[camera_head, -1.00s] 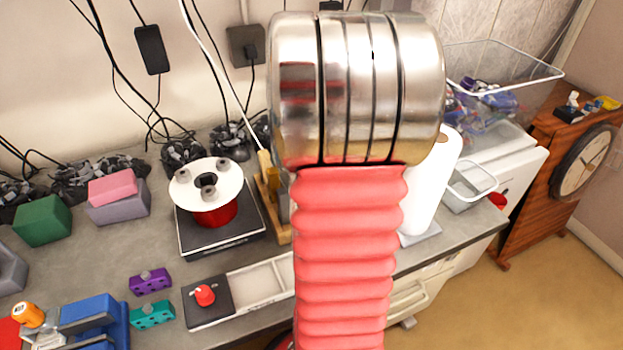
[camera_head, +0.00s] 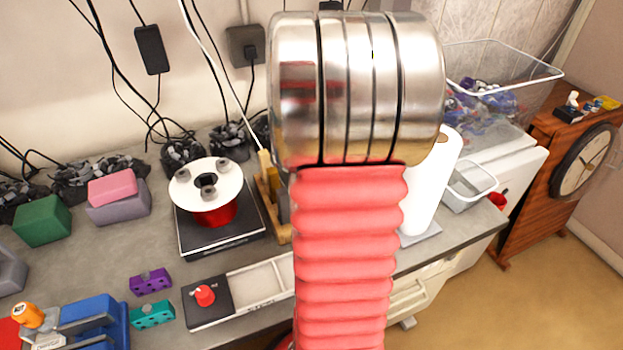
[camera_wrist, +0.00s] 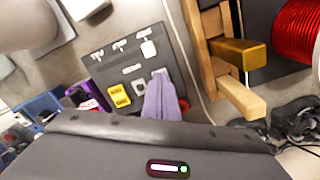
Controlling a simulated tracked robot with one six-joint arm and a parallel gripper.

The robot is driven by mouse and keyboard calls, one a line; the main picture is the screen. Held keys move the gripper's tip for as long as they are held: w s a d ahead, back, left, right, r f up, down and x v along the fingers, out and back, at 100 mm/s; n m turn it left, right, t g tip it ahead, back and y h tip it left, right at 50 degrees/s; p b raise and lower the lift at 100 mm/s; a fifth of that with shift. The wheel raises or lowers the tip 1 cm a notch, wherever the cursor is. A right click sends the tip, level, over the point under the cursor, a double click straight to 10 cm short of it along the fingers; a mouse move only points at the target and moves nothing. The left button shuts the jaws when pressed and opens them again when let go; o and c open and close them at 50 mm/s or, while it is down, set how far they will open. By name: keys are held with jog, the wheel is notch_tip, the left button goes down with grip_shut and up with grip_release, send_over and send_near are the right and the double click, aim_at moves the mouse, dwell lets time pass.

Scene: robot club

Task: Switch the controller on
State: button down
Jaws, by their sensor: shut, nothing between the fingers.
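In the wrist view a dark grey panel with white labels (camera_wrist: 112,62), which looks like the controller, lies on the grey bench. It has a yellow switch (camera_wrist: 119,96), a grey switch (camera_wrist: 139,87) beside it and a white button (camera_wrist: 148,49). My gripper (camera_wrist: 159,84) shows as a lavender finger shape, shut and empty, over the panel's lower right part. It covers some of the panel beside the switches, and I cannot tell whether it touches. In the head view my red arm hides the gripper, and I cannot pick out the labelled panel there.
A red spool (camera_head: 215,213) with a white flange stands on a dark scale (camera_head: 232,238). A wooden stand (camera_wrist: 222,60) is close to the panel's right side. Purple (camera_head: 151,282) and teal (camera_head: 153,314) blocks and a dark box with a red knob (camera_head: 205,295) lie near the bench front.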

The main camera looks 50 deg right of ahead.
jog(key=shift+f, duration=0.65)
dwell(0.8)
jog(key=shift+r, duration=0.15)
notch_tip(320, 180, up, 7)
dwell(1.0)
dwell(0.5)
